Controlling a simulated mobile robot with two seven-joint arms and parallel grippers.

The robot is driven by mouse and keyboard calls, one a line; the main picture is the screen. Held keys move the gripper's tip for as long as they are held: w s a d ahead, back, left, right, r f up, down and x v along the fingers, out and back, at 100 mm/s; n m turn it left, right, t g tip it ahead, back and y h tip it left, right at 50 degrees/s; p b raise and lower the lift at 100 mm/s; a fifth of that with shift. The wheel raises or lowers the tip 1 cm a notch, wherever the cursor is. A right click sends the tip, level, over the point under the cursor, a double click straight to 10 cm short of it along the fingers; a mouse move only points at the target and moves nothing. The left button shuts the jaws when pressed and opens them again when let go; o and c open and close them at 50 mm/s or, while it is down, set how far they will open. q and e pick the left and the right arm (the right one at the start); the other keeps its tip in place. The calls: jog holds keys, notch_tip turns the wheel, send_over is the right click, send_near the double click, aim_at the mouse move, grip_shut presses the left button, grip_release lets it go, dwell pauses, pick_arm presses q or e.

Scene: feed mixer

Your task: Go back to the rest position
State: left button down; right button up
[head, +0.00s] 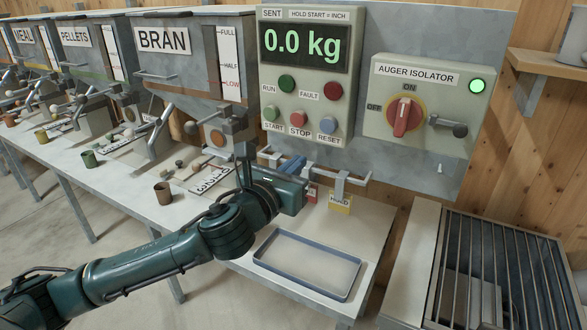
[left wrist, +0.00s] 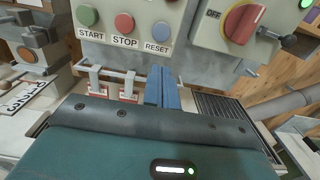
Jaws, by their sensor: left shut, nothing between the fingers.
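My left gripper (head: 291,166) reaches in from the left in the head view and hangs in front of the control panel (head: 305,75), below its buttons. Its blue fingers (left wrist: 163,88) are together and empty in the left wrist view. The panel display reads 0.0 kg. The auger isolator (head: 425,105) has its red handle (head: 403,116) upright toward ON, and its green lamp (head: 477,86) is lit. My right gripper is in neither view.
A rail with hanging tags, one yellow (head: 340,203), is close by the left gripper. A shallow tray (head: 308,263) lies on the bench below. Feed bins, including BRAN (head: 163,39), line the left. A barred grate (head: 515,270) is at right.

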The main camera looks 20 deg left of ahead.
pick_arm(q)
jog(key=shift+s, duration=0.2)
jog(key=s+d+f+n+g+h, duration=0.1)
jog(key=s+f+n+g, duration=0.15)
jog(key=f+n, duration=0.4)
jog(key=s+d+f+n+g, duration=0.1)
jog(key=s+d+f+n, duration=0.1)
jog(key=s+f+n, duration=0.35)
jog(key=s+d+f+n+g+h, duration=0.1)
jog(key=f+n, duration=0.5)
jog(key=f, duration=0.2)
jog(key=s+a+f+n+g+y, duration=0.2)
jog(key=s+f+n, duration=1.1)
jog(key=n, duration=0.4)
jog(key=shift+s+a+f, duration=0.35)
jog(key=shift+s+f, duration=0.05)
jog(key=shift+s, duration=0.5)
jog(key=shift+g, duration=0.25)
